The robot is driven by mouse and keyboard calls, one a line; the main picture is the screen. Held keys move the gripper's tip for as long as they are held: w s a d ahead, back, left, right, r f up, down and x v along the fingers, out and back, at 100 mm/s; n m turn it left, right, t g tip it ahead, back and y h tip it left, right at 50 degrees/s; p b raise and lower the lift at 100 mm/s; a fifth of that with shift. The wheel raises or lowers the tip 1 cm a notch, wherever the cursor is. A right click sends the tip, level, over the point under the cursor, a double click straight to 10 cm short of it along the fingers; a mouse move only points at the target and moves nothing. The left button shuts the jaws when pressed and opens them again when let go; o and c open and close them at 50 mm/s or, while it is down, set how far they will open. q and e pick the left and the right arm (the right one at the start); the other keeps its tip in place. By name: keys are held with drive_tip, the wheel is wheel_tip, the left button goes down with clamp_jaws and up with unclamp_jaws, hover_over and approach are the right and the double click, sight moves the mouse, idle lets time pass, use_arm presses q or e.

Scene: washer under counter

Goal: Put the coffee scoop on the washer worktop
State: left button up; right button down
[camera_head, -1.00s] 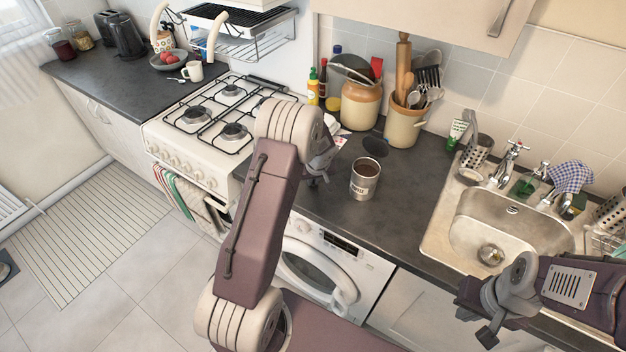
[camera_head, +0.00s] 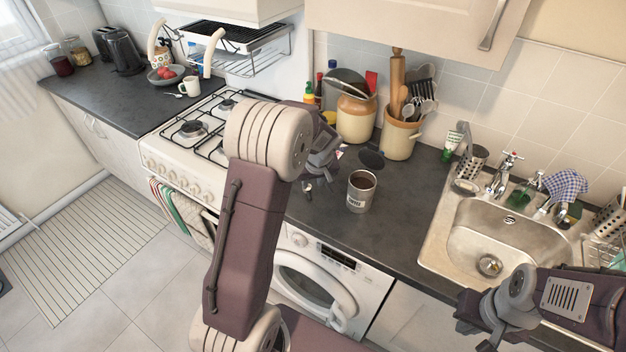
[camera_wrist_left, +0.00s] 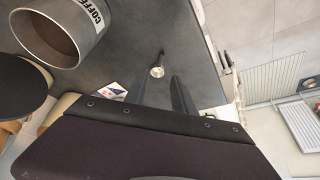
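The small metal coffee scoop (camera_head: 307,188) is on the dark worktop (camera_head: 318,222) above the washer (camera_head: 325,285), near its front edge. In the left wrist view the scoop (camera_wrist_left: 157,69) lies just beyond the fingertips and appears apart from them. My left gripper (camera_head: 325,165) is over the worktop, behind and right of the scoop. In the left wrist view its two fingers (camera_wrist_left: 166,92) are spread, with nothing between them. My right gripper (camera_head: 488,335) hangs at the lower right, in front of the sink; its fingers are too unclear to judge.
An open coffee tin (camera_head: 361,191) stands right of the scoop. The hob (camera_head: 195,130) is left, the sink (camera_head: 500,240) right. Worktop between tin and sink is clear.

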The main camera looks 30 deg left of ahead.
use_arm(q)
drive_tip(key=s+d+m+h, duration=0.1)
drive_tip(key=s+d+m, duration=0.1)
drive_tip(key=s, duration=0.5)
drive_tip(key=s+d+m+g+h, duration=0.1)
drive_tip(key=s+d+m, duration=0.2)
drive_tip(key=s+d, duration=0.2)
drive_tip(key=s+d+f+m+g+h, duration=0.1)
drive_tip(key=s+d+m, duration=0.2)
drive_tip(key=s, duration=0.6)
drive_tip(key=shift+s+d, duration=0.2)
drive_tip(key=shift+d, duration=0.1)
drive_tip(key=shift+s, duration=0.1)
